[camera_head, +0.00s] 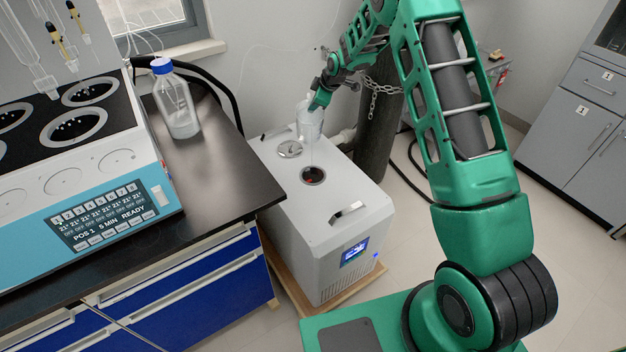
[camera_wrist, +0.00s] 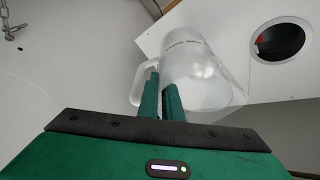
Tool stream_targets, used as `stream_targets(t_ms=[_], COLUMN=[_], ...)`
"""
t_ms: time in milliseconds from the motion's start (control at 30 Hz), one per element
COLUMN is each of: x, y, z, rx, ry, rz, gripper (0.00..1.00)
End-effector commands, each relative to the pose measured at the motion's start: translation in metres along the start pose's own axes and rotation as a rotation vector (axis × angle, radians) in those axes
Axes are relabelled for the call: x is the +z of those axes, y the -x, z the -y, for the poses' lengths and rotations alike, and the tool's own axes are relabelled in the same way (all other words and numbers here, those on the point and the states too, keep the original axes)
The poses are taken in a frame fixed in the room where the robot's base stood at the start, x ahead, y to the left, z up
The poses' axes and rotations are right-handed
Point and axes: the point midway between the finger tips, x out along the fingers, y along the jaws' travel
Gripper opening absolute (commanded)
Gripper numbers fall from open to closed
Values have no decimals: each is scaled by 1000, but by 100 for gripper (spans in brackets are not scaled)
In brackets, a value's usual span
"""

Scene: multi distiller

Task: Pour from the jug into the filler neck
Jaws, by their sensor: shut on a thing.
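My gripper (camera_wrist: 161,95) is shut on the handle of a translucent jug (camera_wrist: 203,75). In the head view the jug (camera_head: 309,122) is held above the back part of the white chiller box, behind the open filler neck. The filler neck (camera_head: 313,176) is a dark round opening with some red inside, in the top of the white box (camera_head: 330,225). In the wrist view the neck (camera_wrist: 279,41) lies to the right of the jug, apart from it. The jug looks close to upright in the head view. Its liquid level is hard to make out.
A round metal cap (camera_head: 289,149) lies on the box top near the neck. A black bench (camera_head: 215,165) with a blue-capped bottle (camera_head: 177,100) and a blue multi-position heater (camera_head: 85,190) stands at left. A dark cylinder (camera_head: 379,125) with a chain (camera_head: 384,95) stands behind the box.

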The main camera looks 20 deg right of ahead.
Motion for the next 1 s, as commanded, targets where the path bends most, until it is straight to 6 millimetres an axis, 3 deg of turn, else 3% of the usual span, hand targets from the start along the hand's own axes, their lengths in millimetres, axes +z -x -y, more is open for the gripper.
stream_targets(t_ms=[1000], x=[0], y=[2], z=[8], rx=[119], ry=[37], rz=[-42], gripper=[0])
